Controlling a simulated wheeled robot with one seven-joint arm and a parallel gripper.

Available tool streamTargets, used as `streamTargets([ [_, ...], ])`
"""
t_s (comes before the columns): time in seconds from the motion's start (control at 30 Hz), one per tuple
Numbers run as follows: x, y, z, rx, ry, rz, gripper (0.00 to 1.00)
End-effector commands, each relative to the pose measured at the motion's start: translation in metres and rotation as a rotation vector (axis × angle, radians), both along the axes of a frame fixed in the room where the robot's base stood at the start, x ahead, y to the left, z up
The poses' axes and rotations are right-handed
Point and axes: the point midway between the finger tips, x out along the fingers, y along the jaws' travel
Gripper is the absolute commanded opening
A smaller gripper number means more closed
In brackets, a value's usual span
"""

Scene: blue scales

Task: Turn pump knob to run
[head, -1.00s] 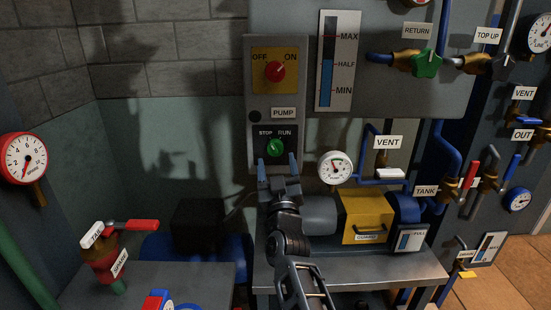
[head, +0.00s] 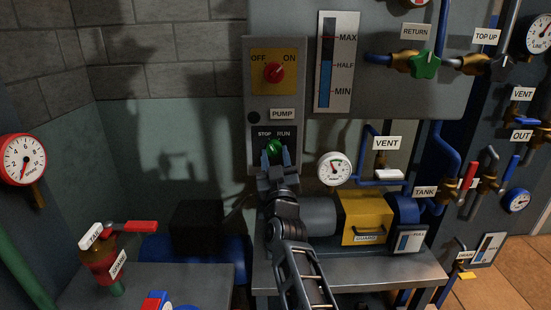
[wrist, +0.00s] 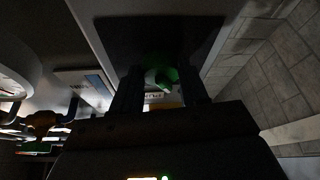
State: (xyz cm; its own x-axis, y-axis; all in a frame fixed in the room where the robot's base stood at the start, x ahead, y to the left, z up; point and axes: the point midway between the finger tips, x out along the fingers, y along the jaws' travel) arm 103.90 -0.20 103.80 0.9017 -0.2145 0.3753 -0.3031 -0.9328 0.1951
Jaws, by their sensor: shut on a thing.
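The green pump knob (head: 274,146) sits under the STOP and RUN labels on the grey pump panel (head: 258,215). It also shows in the wrist view (wrist: 160,77), between my two fingers. My gripper (head: 276,156) is at the knob from below, with its blue fingers on either side, shut on it. The fingers hide the lower part of the knob, and its exact pointing direction is hard to tell.
Above is a red OFF/ON switch (head: 274,72) on a yellow plate. A round gauge (head: 334,168) is close on the right. A yellow guard (head: 365,217) and the pump stand below right on a metal bench (head: 360,268).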

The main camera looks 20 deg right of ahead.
Motion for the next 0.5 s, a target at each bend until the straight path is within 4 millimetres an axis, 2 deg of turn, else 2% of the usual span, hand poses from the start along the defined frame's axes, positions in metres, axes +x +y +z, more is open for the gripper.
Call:
streamTargets([
  [0.03, -0.0001, 0.0, -0.0001, 0.0, 0.0, 0.0, 0.31],
  [0.23, -0.0001, 0.0, -0.0002, 0.0, 0.0, 0.0, 0.13],
  [0.5, 0.0001, 0.0011, -0.0004, 0.03, -0.009, 0.0, 0.13],
])
